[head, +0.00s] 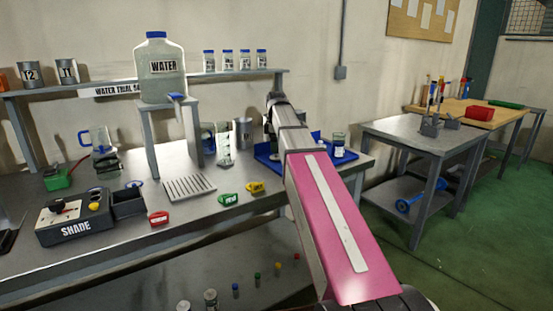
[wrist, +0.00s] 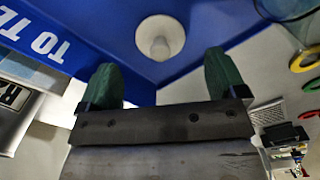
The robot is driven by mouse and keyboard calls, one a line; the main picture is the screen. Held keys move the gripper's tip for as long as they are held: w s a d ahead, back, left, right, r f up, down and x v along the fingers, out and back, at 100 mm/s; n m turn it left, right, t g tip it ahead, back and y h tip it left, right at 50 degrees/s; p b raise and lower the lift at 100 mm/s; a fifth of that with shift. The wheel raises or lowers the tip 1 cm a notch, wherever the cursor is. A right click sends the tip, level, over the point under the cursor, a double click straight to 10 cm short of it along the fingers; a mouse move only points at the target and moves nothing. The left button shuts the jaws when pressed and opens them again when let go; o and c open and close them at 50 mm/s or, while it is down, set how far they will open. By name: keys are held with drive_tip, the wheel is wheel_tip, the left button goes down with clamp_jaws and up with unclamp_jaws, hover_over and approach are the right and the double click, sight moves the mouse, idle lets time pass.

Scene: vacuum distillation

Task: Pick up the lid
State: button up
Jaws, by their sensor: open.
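The lid appears to be a white round piece with a small knob (wrist: 160,37), lying on the blue tray (wrist: 120,45) in the wrist view. My gripper (wrist: 162,75) is open, with its two green-padded fingers apart and nothing between them. The lid is just beyond the fingertips, roughly centred between them; I cannot tell the height gap. In the head view my arm covers the middle of the blue tray (head: 345,158), and the lid and fingertips cannot be made out.
A glass jar (head: 338,145) stands on the tray's right part. A grey can (head: 243,133) and a metal stand with a water jug (head: 163,72) are to the left. In the wrist view, coloured rings (wrist: 305,60) lie at the right and a labelled container (wrist: 18,105) at the left.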

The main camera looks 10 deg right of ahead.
sight(275, 157)
drive_tip(key=f, duration=0.4)
drive_tip(key=shift+a+f, duration=0.2)
drive_tip(key=shift+f, duration=0.05)
drive_tip(key=c, duration=1)
drive_tip(key=shift+r, duration=0.2)
